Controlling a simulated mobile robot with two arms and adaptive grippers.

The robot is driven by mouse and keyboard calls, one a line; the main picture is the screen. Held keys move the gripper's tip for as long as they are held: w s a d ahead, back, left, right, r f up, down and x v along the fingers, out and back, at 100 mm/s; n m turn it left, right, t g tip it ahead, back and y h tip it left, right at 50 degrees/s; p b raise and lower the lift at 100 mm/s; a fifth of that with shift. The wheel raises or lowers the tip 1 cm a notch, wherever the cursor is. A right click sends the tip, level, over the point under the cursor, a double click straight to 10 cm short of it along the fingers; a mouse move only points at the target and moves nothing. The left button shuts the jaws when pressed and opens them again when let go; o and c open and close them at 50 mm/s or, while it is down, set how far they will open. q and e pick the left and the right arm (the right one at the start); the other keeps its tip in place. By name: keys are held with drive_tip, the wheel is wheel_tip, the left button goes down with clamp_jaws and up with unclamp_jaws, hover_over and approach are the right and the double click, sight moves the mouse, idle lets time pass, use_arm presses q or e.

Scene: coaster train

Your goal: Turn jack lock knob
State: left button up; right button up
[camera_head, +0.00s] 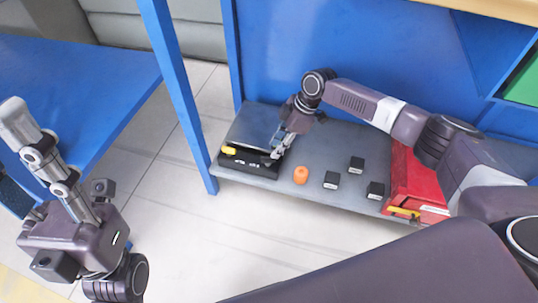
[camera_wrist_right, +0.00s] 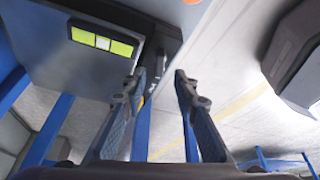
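A low box with a grey top and black front (camera_head: 256,124), which looks like the jack, sits at the left end of the grey shelf. A yellow patch (camera_head: 229,150) is at its left front corner; it shows yellow-green in the right wrist view (camera_wrist_right: 101,41). My right gripper (camera_head: 279,147) is at the box's right front edge. In the right wrist view its two fingers (camera_wrist_right: 162,77) stand apart, with a dark part of the box just beyond the tips. I cannot tell clearly which part is the lock knob, or whether a finger touches it. My left gripper (camera_head: 17,118) points up-left, edge-on, away from the box.
An orange round piece (camera_head: 300,175) and several small black blocks (camera_head: 331,180) lie on the grey shelf (camera_head: 262,183). A red case (camera_head: 414,180) is further right. A blue post (camera_head: 180,95) stands left of the shelf. The tiled floor in front is clear.

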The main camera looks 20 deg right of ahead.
sight(269, 158)
drive_tip(key=b+x, duration=0.2)
drive_tip(key=x, duration=0.3)
drive_tip(key=shift+a+f, duration=0.1)
drive_tip(key=shift+f, duration=0.25)
clamp_jaws()
